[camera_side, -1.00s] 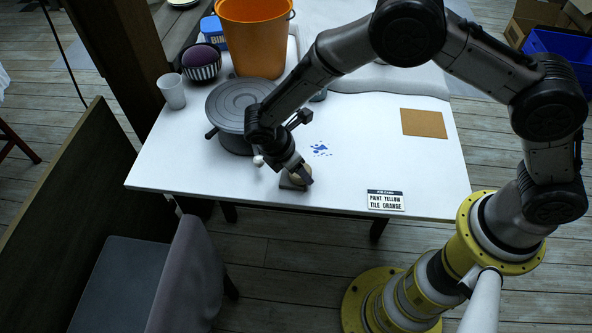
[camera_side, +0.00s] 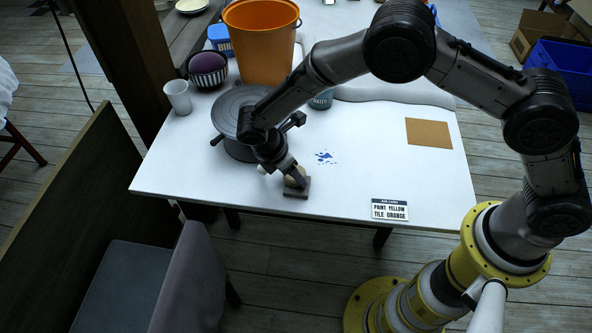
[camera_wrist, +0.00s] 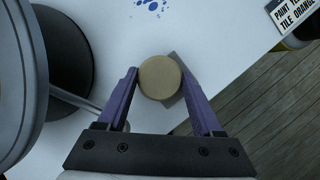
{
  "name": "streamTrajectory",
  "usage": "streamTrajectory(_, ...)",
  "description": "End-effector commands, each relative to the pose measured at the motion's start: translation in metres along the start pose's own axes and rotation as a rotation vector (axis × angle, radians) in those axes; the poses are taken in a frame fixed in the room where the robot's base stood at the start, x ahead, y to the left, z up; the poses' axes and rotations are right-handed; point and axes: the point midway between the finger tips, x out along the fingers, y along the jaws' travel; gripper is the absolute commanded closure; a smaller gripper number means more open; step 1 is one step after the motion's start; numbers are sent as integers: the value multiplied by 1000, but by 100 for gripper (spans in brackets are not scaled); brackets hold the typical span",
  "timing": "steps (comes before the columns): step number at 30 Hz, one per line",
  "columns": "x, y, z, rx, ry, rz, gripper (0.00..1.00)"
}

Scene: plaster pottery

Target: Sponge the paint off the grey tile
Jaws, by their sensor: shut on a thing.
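The grey tile (camera_side: 298,194) lies flat near the front edge of the white table. My gripper (camera_side: 296,181) points down over it, shut on a round beige sponge (camera_wrist: 160,77). In the wrist view the purple fingers stand on either side of the sponge. A strip of the tile (camera_wrist: 178,99) shows beside the sponge; the rest is hidden under it. The sponge is at the tile's surface or just over it; I cannot tell whether it touches. I can make out no paint on the visible part of the tile.
A grey turntable (camera_side: 232,107) with side handles stands close left of my gripper. Blue splotches (camera_side: 326,156) mark the table behind the tile. A job card (camera_side: 390,209) reads "paint yellow, tile orange".

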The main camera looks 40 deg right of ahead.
Motion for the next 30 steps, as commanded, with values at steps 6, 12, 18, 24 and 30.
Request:
streamTrajectory(6,-2,-2,-8,0,1,1,77)
streamTrajectory(12,-4,-5,-15,1,2,1,77)
streamTrajectory(18,-5,-10,-16,0,1,-1,77)
streamTrajectory(24,-6,-20,-18,-1,0,-2,77)
streamTrajectory(30,-6,-23,-18,1,0,-2,77)
